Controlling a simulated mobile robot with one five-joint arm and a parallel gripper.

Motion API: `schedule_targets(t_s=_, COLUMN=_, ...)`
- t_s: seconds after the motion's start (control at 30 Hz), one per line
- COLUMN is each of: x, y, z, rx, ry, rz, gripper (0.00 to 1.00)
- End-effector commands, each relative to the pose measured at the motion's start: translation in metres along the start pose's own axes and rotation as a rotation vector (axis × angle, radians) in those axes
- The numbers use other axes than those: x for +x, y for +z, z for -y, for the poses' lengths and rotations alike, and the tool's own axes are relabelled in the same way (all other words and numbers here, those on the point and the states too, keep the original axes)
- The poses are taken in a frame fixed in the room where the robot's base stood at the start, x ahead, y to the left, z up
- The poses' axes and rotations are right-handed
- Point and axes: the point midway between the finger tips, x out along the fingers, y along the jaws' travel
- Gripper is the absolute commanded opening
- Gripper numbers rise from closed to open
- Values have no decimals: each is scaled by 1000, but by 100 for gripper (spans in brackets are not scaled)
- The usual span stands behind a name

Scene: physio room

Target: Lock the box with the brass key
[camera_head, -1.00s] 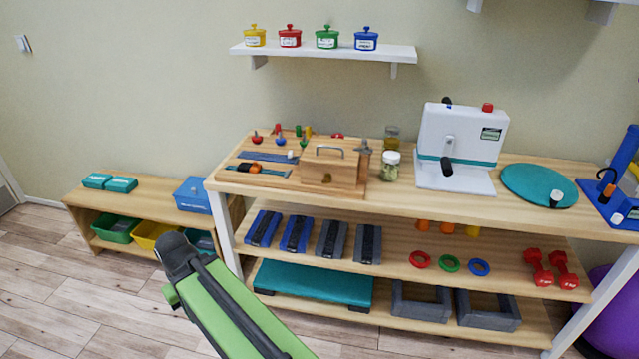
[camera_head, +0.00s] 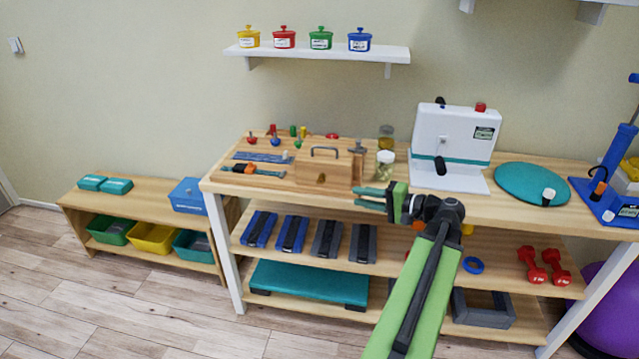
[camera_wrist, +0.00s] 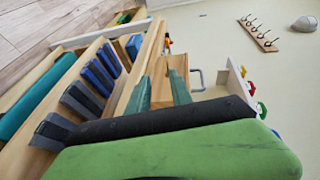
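The wooden box (camera_head: 318,172) with a grey arched handle stands on the top of the wooden bench. A small spot shows low on its front, too small to make out. The box also shows in the wrist view (camera_wrist: 180,66), with its handle beside it. My gripper (camera_head: 358,197) is in front of the bench's edge, to the right of the box, with its fingers pointing left. In the wrist view its two green fingers (camera_wrist: 162,82) are apart with nothing held between them. I cannot make out the brass key in either view.
Left of the box lie blue strips and small tools (camera_head: 262,158). To its right stand a jar (camera_head: 385,164), a white machine (camera_head: 452,148) and a teal disc (camera_head: 532,182). Shelves with blocks and dumbbells (camera_head: 532,264) are below. Floor at the front left is clear.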

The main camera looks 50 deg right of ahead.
Motion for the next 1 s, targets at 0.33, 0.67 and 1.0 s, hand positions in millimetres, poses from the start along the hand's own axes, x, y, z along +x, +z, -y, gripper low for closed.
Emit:
schedule_targets(t_s=0.33, x=-17, y=-13, z=7, rx=7, ry=-49, rz=-50, gripper=26)
schedule_targets(t_s=0.67, x=59, y=-17, z=9, rx=6, ry=-47, rz=-47, gripper=26)
schedule_targets(t_s=1.0, x=133, y=-21, z=13, rx=6, ry=-47, rz=-49, gripper=26)
